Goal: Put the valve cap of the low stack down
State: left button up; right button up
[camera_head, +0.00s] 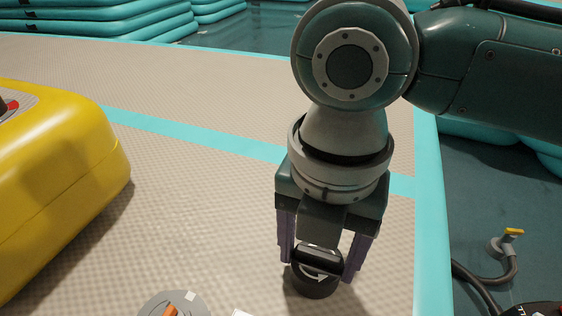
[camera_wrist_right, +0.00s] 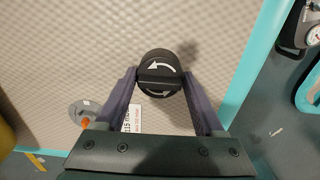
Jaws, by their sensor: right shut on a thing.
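The valve cap (camera_head: 314,287) is a round black cap with a raised grip bar and white curved arrows. My right gripper (camera_head: 320,262) points down and is shut on the grip bar, one finger on each side. The cap also shows between the fingertips in the right wrist view (camera_wrist_right: 160,66). It is over the beige textured top; whether it touches the surface is hard to tell. A grey round valve seat (camera_head: 172,306) with an orange part lies left of the cap, cut by the bottom edge, and shows in the wrist view (camera_wrist_right: 82,112). My left gripper is not in view.
A white printed label (camera_wrist_right: 133,119) lies between valve seat and cap. A yellow rounded body (camera_head: 60,190) stands at the left. The beige top (camera_head: 220,190) is clear behind the cap. Its turquoise right edge (camera_head: 428,230) is close; a hose fitting with a yellow lever (camera_head: 503,243) lies beyond.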

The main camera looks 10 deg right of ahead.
jog(key=o, duration=1.3)
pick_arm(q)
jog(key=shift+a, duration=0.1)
